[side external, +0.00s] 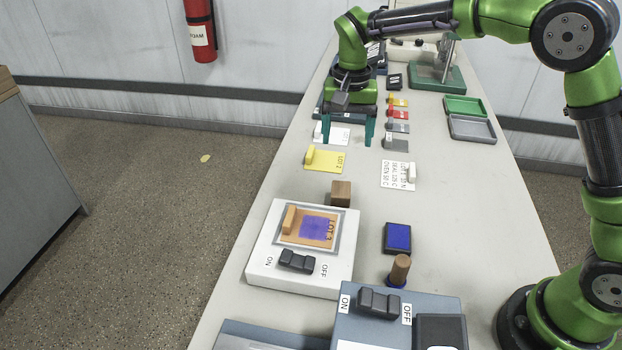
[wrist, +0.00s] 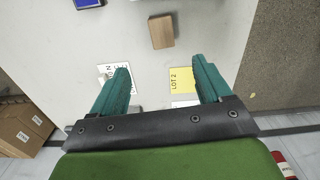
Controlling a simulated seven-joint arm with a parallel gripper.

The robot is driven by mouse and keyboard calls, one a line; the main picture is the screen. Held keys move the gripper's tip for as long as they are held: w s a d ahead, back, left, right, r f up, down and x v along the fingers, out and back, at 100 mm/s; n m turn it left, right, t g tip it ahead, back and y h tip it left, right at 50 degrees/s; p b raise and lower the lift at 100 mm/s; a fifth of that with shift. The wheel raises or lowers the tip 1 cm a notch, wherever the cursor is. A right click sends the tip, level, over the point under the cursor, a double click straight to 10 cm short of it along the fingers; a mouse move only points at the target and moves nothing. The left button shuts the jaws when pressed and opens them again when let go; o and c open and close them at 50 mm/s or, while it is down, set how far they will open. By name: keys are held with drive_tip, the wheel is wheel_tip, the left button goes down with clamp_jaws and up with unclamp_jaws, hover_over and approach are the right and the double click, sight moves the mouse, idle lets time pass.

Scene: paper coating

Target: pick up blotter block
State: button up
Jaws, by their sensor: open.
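A brown wooden block (side external: 341,194), which I take to be the blotter block, stands on the table just behind the white switch unit. It also shows in the wrist view (wrist: 161,31), at the top middle, beyond my fingertips and nearly in line with the gap between them. My gripper (side external: 347,135) is open and empty, pointing down above the table. In the wrist view its teal fingers (wrist: 161,68) are spread wide with nothing between them. The block is apart from both fingers.
The white unit (side external: 258,264) holds an orange sheet with a blue patch. A blue ink pad (side external: 398,238) and a wooden-handled stamp (side external: 400,268) stand right of it. A yellow LOT 2 card (side external: 331,161) lies near my gripper. Bare table surrounds the block's right side.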

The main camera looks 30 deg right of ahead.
hover_over(341, 188)
wheel_tip(341, 188, down, 10)
drive_tip(key=shift+s+d+f, duration=0.1)
drive_tip(key=shift+s+d, duration=0.05)
drive_tip(key=shift+f, duration=2.65)
drive_tip(key=c, duration=1.1)
